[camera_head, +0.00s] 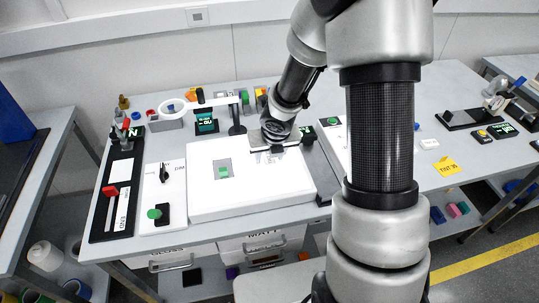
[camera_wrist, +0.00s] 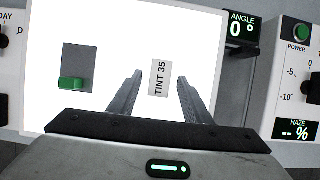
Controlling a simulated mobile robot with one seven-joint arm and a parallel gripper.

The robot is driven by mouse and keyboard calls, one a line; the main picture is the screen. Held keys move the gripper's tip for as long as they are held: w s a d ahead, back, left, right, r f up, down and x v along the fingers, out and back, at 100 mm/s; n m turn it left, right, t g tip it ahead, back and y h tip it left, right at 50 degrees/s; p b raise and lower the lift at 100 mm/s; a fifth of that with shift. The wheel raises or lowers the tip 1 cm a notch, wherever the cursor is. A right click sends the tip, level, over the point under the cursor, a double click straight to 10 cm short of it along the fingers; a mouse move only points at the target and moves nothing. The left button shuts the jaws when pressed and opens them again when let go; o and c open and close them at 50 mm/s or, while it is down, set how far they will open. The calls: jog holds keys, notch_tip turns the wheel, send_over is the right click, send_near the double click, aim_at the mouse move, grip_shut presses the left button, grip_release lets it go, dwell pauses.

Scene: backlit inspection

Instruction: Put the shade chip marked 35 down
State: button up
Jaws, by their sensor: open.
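The shade chip marked 35 (camera_wrist: 159,78) is a small grey piece reading "TINT 35". In the wrist view it lies on the bright white light panel (camera_head: 250,202), between and just beyond my fingertips. My gripper (camera_wrist: 158,80) is open, with one finger on each side of the chip and a gap to both. In the head view my gripper (camera_head: 275,148) is over the far right part of the panel, and the chip cannot be made out there.
A grey plate with a green block (camera_head: 223,172) sits on the panel's left part. A control box with a red handle (camera_head: 110,190) is at left. A yellow note (camera_head: 447,166) lies at right.

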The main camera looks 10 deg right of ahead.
jog(key=shift+s+r+p, duration=0.1)
jog(key=shift+r+p, duration=0.3)
jog(key=shift+r, duration=0.2)
jog(key=p+v, duration=0.6)
jog(key=v, duration=0.5)
jog(key=shift+p, duration=0.4)
jog(key=shift+r, duration=0.1)
jog(key=s+d+r+m+h, duration=0.2)
jog(key=s+r+m, duration=0.1)
jog(key=r+m, duration=0.5)
jog(key=s+d+r+m+h, duration=0.1)
jog(key=s+d+r+m, duration=0.1)
jog(key=r+m, duration=0.6)
jog(key=s+a+r+m+y, duration=0.1)
jog(key=s+r+m, duration=0.2)
jog(key=s+m, duration=0.3)
jog(key=s+a+r+m+t+y, duration=0.1)
jog(key=s+a+r+m, duration=0.1)
jog(key=s+r+m, duration=0.2)
jog(key=s+m, duration=0.3)
jog(key=m, duration=0.5)
jog(key=shift+m+y, duration=0.3)
jog(key=shift+m, duration=0.1)
jog(key=shift+r, duration=0.1)
